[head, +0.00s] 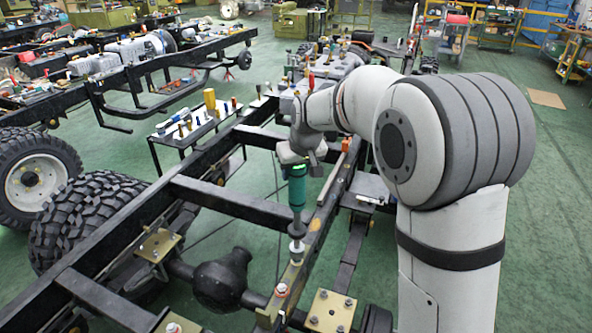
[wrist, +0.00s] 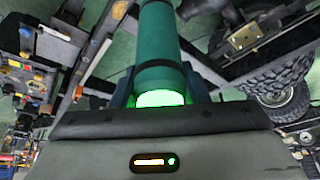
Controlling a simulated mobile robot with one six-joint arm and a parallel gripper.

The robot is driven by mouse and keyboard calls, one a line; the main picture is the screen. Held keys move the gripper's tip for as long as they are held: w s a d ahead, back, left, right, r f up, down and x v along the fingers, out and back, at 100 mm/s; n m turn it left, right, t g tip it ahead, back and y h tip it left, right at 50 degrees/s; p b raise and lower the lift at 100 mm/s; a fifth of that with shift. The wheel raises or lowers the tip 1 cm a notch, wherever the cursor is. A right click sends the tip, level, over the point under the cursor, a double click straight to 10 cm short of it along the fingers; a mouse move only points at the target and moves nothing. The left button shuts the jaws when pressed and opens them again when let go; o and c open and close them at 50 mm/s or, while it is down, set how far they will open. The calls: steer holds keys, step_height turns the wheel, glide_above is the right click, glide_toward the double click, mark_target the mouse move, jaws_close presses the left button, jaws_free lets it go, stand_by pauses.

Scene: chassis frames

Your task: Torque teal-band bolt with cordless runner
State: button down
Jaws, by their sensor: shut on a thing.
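The cordless runner (head: 297,192) is a teal cylinder with a dark, narrower lower end, upright over the near chassis rail (head: 318,222). My gripper (head: 293,163) is shut around its upper part. In the wrist view the runner (wrist: 158,45) runs away from my gripper (wrist: 160,88), with a green glowing ring at its near end. The runner's lower end meets a pale round piece (head: 297,249) at the rail; whether it is seated on a bolt I cannot tell. No teal band is clear on any bolt. A bolt with a red and white top (head: 281,291) stands nearer on the rail.
Brass-coloured plates with bolts lie at the front right (head: 331,311) and left (head: 158,245). A black axle housing (head: 222,280) sits between the rails. A small tool table (head: 195,130) stands behind the left rail. Large tyres (head: 75,220) are at left.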

steer(key=shift+f+b, duration=1.35)
steer(key=shift+f, duration=0.15)
stand_by(2.0)
steer(key=shift+s+f+b, duration=0.1)
steer(key=shift+f+b, duration=0.2)
stand_by(1.9)
steer(key=shift+r, duration=0.2)
stand_by(0.4)
steer(key=shift+r+p, duration=0.3)
steer(key=shift+r, duration=0.05)
steer(key=shift+r+p, duration=0.65)
steer(key=shift+r, duration=0.6)
